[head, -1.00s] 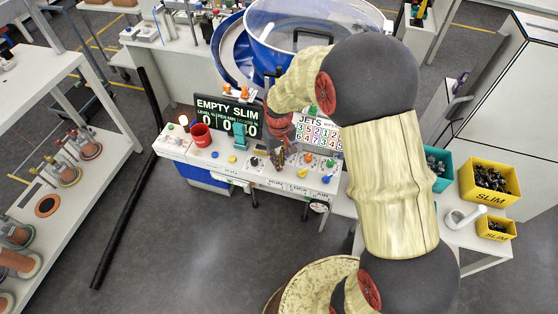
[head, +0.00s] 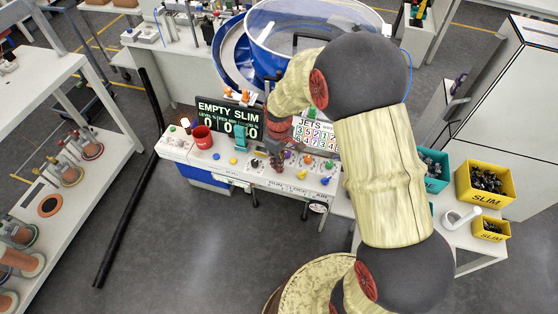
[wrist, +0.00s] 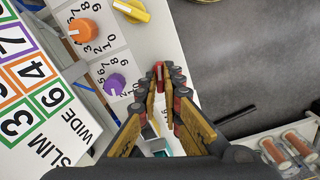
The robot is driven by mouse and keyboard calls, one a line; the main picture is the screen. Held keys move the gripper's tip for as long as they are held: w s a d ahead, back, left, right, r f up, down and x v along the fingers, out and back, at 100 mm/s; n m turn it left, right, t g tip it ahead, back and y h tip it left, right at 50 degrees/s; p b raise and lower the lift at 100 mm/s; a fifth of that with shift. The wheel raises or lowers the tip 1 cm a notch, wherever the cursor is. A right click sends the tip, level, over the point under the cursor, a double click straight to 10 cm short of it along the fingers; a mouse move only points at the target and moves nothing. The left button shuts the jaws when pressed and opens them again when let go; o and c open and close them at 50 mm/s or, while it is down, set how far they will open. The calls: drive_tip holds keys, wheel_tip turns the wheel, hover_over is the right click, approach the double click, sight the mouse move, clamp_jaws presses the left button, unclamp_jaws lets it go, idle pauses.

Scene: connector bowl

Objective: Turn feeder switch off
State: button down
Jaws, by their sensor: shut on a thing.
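The white control panel (head: 222,162) stands below the blue bowl feeder (head: 232,55). My gripper (head: 277,163) reaches down to the panel's middle, among its coloured knobs. In the wrist view my gripper (wrist: 167,72) has its fingertips close together, shut on a small control at the panel. A narrow red part (wrist: 158,70) shows between the tips and looks like the feeder switch. The fingers hide most of it, and its on or off position cannot be read. A purple knob (wrist: 115,84), an orange knob (wrist: 83,31) and a yellow knob (wrist: 131,11) are beside the fingers.
An "EMPTY SLIM" display (head: 228,117) and a JETS number board (head: 315,133) stand behind the knobs. A red cup (head: 202,137) is at the panel's left. Yellow bins (head: 484,183) are at right. The floor in front is clear.

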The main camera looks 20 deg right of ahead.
drive_tip(key=n+p, duration=0.2)
drive_tip(key=n, duration=0.4)
drive_tip(key=n+p, duration=0.1)
drive_tip(key=n, duration=0.5)
drive_tip(key=shift+n, duration=0.3)
idle(0.3)
drive_tip(key=c, duration=2)
unclamp_jaws()
drive_tip(key=shift+o, duration=0.2)
wheel_tip(320, 180, up, 12)
